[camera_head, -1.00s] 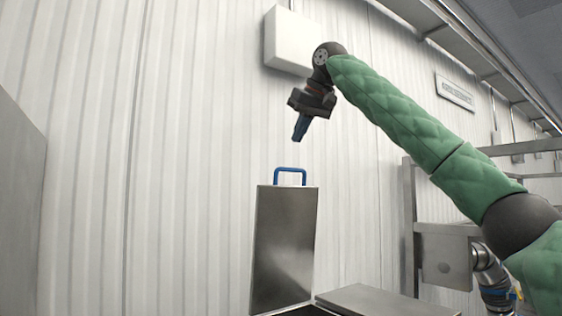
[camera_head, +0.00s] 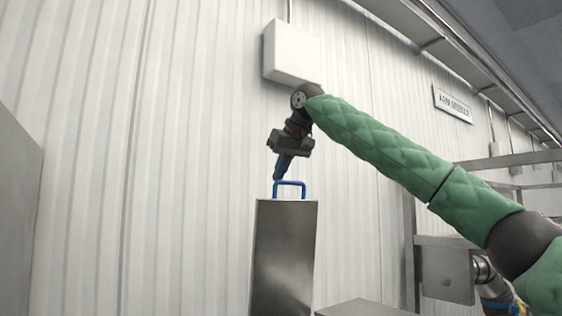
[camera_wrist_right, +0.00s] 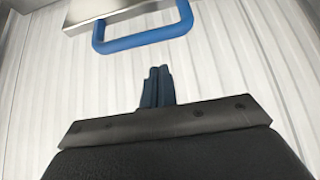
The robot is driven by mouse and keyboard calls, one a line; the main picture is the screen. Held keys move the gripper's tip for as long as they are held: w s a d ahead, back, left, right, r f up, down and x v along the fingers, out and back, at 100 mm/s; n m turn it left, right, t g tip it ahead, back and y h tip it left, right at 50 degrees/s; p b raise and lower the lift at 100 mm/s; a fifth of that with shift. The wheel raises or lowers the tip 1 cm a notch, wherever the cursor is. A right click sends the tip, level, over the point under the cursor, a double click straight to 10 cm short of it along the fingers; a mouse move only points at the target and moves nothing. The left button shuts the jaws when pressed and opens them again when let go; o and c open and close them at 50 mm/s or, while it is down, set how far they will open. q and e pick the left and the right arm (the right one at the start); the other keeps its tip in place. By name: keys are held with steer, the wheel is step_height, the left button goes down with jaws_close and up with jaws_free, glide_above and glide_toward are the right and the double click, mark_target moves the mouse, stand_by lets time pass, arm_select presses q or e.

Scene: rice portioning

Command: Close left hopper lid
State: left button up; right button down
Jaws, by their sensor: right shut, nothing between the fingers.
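The left hopper lid (camera_head: 284,255) is a grey metal panel standing upright, with a blue U-shaped handle (camera_head: 289,184) on its top edge. The lid's edge (camera_wrist_right: 105,10) and the blue handle (camera_wrist_right: 145,40) also show at the top of the right wrist view. My right gripper (camera_head: 279,176) points down at the handle's left end, at the height of its top bar. In the right wrist view its blue fingers (camera_wrist_right: 157,85) are together and empty, with a gap in the picture between them and the handle. My left gripper is not in view.
A flat metal surface (camera_head: 362,308) lies low, to the right of the upright lid. A white box (camera_head: 291,52) hangs on the ribbed wall above. A metal panel (camera_head: 15,220) stands at the far left. A metal frame stands at the right, behind my arm.

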steer(key=shift+s+d+f, duration=0.2)
steer(key=shift+s+d, duration=0.25)
steer(key=shift+s, duration=0.15)
steer(key=shift+s+d+f, duration=0.15)
steer(key=shift+s+d, duration=0.25)
steer(key=shift+s, duration=0.15)
steer(key=shift+a, duration=0.1)
steer(key=shift+f, duration=0.1)
